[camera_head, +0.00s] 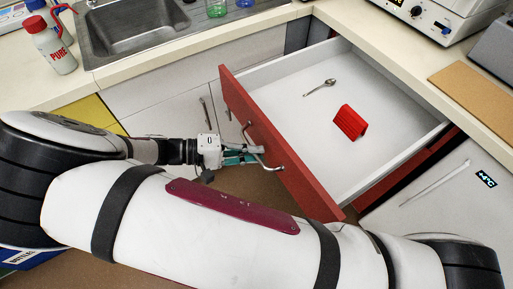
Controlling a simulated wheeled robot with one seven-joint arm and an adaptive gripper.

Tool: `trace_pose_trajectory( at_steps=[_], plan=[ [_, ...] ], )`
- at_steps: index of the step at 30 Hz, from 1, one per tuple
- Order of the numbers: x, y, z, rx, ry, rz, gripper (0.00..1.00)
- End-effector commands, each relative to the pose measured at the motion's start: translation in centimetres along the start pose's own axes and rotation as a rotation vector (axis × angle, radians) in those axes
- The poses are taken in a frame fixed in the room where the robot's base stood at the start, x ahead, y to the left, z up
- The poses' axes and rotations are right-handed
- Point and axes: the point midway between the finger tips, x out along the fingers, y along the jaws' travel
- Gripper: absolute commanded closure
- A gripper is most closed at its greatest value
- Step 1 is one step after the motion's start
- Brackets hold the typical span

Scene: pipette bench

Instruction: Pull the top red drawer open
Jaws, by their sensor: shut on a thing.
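The top red drawer (262,146) stands well out from the counter, with its white inside in view. A metal bar handle (272,168) is on its red front. My gripper (252,155) is at this handle and shut on it, to the left of the drawer front. My own arm hides the lower part of the view and some of the floor. Inside the drawer lie a metal spoon (320,87) and a small red object (350,122).
A sink (135,40) and a white bottle with a red label (54,48) are on the counter at the upper left. Instruments (440,18) stand on the counter at the upper right. A white door with a bar handle (435,183) is right of the drawer. Brown floor (238,187) shows below the handle.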

Motion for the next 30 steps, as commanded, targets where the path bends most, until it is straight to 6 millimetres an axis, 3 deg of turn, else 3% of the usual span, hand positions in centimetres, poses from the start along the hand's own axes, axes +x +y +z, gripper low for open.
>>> trace_pose_trajectory(
  at_steps=[11,12,15,30],
  plan=[
    [-0.11,0.11,-0.12,0.0,0.003,0.001,1.0],
    [-0.11,0.11,-0.13,0.0,0.004,0.001,0.87],
    [-0.1,0.09,-0.11,0.0,0.003,0.001,0.7],
    [-0.57,-0.02,-0.07,0.0,0.003,-0.001,0.7]
  ],
)
